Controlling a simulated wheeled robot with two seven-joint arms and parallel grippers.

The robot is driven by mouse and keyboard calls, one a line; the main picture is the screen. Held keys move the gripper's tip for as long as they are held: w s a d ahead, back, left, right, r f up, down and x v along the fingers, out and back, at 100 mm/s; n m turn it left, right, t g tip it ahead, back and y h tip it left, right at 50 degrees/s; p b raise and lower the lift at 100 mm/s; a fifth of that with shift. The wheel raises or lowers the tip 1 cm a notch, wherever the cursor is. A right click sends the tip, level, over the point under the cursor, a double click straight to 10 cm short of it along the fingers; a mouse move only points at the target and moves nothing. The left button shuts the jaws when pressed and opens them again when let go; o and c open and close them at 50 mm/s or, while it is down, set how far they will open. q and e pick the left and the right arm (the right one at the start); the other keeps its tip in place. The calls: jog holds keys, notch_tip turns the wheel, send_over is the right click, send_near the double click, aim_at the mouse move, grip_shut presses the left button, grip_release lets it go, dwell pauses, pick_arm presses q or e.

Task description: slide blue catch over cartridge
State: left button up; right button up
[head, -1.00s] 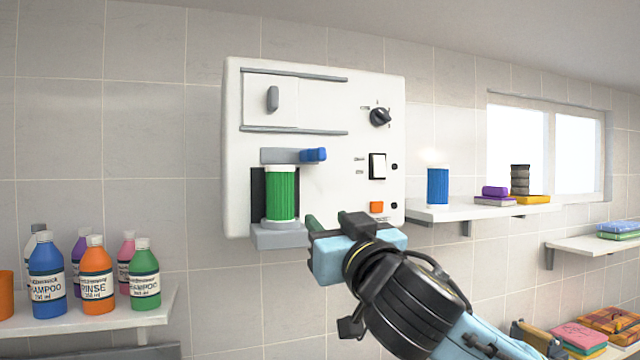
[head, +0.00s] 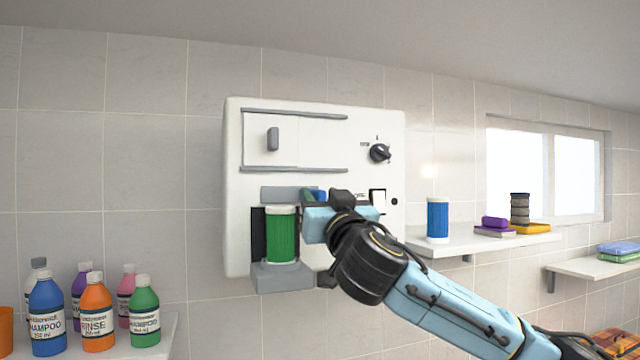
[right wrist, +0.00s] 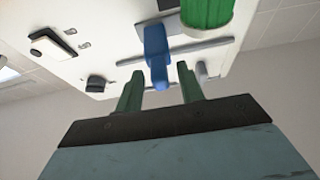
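The white wall box (head: 237,190) carries a green cartridge (head: 281,235) standing upright in its grey holder (head: 282,277). Above the cartridge is a grey rail (head: 276,193) with the blue catch (head: 321,195) at its right end, to the right of the cartridge. The catch is partly hidden by my right gripper (head: 316,196) in the head view. In the right wrist view the two green fingers (right wrist: 159,90) are apart, with the end of the blue catch (right wrist: 157,55) between their tips and a gap on each side. The green cartridge (right wrist: 207,12) shows beyond. My left gripper is out of view.
The box also has a sliding panel with a grey handle (head: 272,139), a black knob (head: 380,153) and a rocker switch (head: 378,201) close to my gripper. A shelf (head: 490,241) on the right holds a blue cylinder (head: 437,219). Bottles (head: 97,315) stand lower left.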

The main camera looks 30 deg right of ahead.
jog(key=shift+w+d+r, duration=0.1)
jog(key=shift+w+r, duration=0.1)
jog(key=shift+w, duration=0.4)
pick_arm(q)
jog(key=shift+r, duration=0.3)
